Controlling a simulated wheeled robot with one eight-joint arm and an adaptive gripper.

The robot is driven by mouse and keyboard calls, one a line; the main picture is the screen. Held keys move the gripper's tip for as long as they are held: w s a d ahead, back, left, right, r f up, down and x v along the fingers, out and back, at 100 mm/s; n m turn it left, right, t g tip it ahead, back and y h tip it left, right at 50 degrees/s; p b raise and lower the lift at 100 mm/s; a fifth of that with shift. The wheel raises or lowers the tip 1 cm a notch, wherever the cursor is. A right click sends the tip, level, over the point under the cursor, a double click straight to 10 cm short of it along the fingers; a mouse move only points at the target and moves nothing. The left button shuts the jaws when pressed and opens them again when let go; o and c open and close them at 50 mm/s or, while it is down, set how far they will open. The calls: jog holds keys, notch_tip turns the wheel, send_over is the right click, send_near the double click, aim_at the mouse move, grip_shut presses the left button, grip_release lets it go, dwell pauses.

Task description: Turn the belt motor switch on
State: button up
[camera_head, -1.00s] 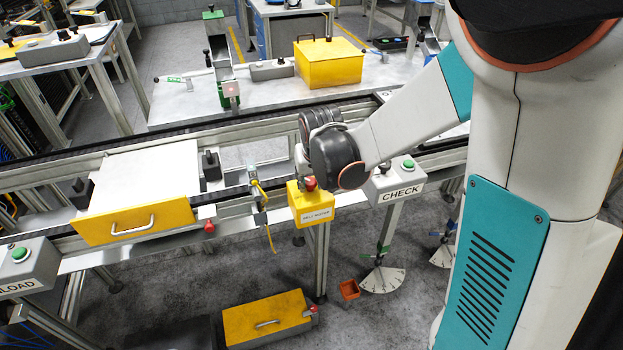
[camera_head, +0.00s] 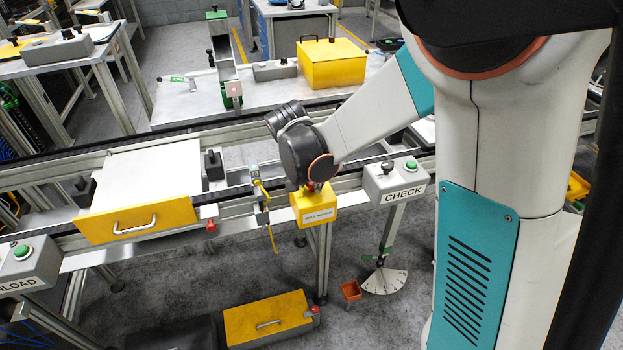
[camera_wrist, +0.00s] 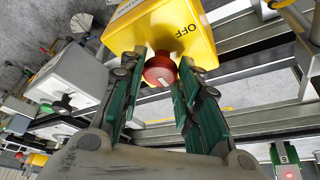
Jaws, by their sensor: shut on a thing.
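The belt motor switch is a yellow box (camera_head: 318,215) with a label on its front, fixed at the conveyor's near side. In the wrist view the yellow box (camera_wrist: 165,30) bears the word OFF beside a round red knob (camera_wrist: 160,72) with a pale pointer mark. The mark's exact setting is hard to read. My gripper (camera_wrist: 159,76) has its green-padded fingers on both sides of the red knob, shut on it. In the head view my wrist stands just above the box and mostly hides the knob and fingers.
A grey CHECK box (camera_head: 394,180) with a green button stands right of the switch. A yellow drawer-fronted pallet (camera_head: 140,222) lies on the conveyor to the left, and a cable with a yellow clip (camera_head: 262,188) hangs between. Another yellow box (camera_head: 268,318) lies below.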

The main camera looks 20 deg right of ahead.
dwell(0.5)
jog(key=o, duration=1.1)
jog(key=shift+c, duration=0.2)
jog(key=shift+a+r, duration=0.1)
jog(key=shift+r, duration=0.05)
jog(key=v, duration=1.2)
jog(key=s+d+r+n+t+y, duration=0.1)
jog(key=s+n, duration=0.3)
jog(key=s, duration=0.5)
jog(key=s+d+r+n+t+y, duration=0.1)
jog(key=s+n, duration=0.4)
jog(key=s, duration=0.5)
jog(key=shift+s+d+r+t+y, duration=0.25)
jog(key=shift+d+t+y, duration=0.35)
jog(key=shift+d+t, duration=0.45)
